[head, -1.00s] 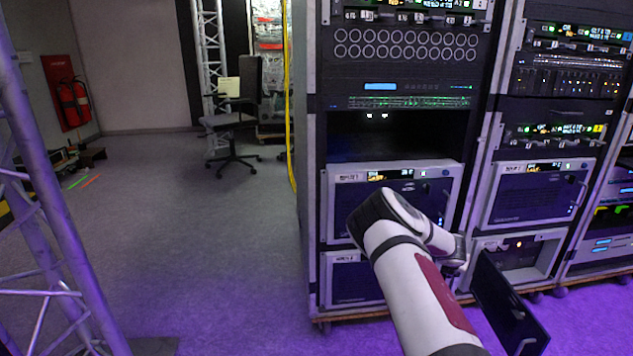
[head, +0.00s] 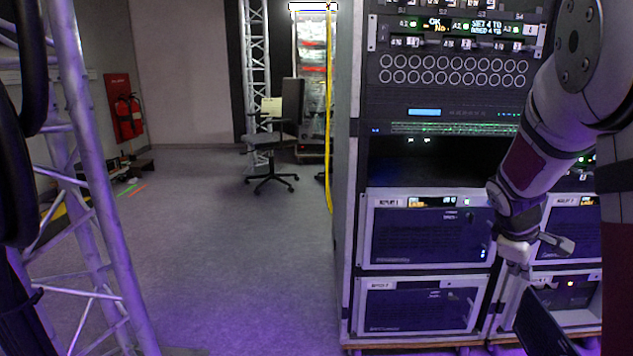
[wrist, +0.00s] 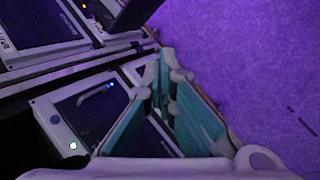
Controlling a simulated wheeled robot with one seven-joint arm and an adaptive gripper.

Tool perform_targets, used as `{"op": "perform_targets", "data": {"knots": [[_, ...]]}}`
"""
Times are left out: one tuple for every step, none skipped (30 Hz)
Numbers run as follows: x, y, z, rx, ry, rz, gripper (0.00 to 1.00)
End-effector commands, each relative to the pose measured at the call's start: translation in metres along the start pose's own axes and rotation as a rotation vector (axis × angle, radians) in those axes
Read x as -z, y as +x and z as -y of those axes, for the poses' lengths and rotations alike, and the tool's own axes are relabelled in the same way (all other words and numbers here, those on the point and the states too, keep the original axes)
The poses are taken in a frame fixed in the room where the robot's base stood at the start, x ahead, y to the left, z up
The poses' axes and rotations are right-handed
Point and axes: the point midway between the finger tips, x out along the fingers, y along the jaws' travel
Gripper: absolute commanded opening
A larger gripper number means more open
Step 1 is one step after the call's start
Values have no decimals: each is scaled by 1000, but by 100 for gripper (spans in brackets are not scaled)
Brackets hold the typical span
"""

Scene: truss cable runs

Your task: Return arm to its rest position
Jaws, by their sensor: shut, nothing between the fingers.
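My arm (head: 560,125) hangs from the upper right of the head view, in front of the racks. My gripper (head: 517,268) points down near the open lower right bay (head: 570,297), just above a dark open door panel (head: 550,325). In the wrist view my gripper (wrist: 172,72) shows teal-lined fingers whose tips come together, with nothing held. I cannot tell from the head view how close the fingertips are to the door panel.
The equipment rack (head: 440,170) stands close behind my arm. A metal truss (head: 95,200) with dark cables stands at the left. An office chair (head: 270,140) and a yellow cable (head: 329,150) are farther back. The grey floor (head: 230,240) between is clear.

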Motion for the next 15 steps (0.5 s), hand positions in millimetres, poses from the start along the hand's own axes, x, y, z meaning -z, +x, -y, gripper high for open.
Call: {"op": "perform_targets", "data": {"knots": [[-4, -21, 12, 29, 57, -17, 0], [-6, -32, 20, 50, 90, -22, 0], [-10, -46, 31, 78, 133, -30, 0], [-12, -57, 40, 98, 164, -34, 0], [-15, -68, 49, 120, 194, -39, 0], [-19, -82, 61, 147, 231, -44, 0], [-22, -93, 71, 169, 258, -47, 0], [-25, -103, 80, 190, 284, -49, 0], [-30, -117, 93, 217, 316, -53, 0], [-34, -127, 103, 239, 340, -53, 0], [-38, -138, 113, 259, 362, -54, 0], [-43, -150, 127, 286, 390, -54, 0], [-48, -160, 138, 305, 408, -53, 0], [-52, -169, 148, 325, 429, -52, 0], [-59, -181, 163, 349, 451, -48, 0]]}}
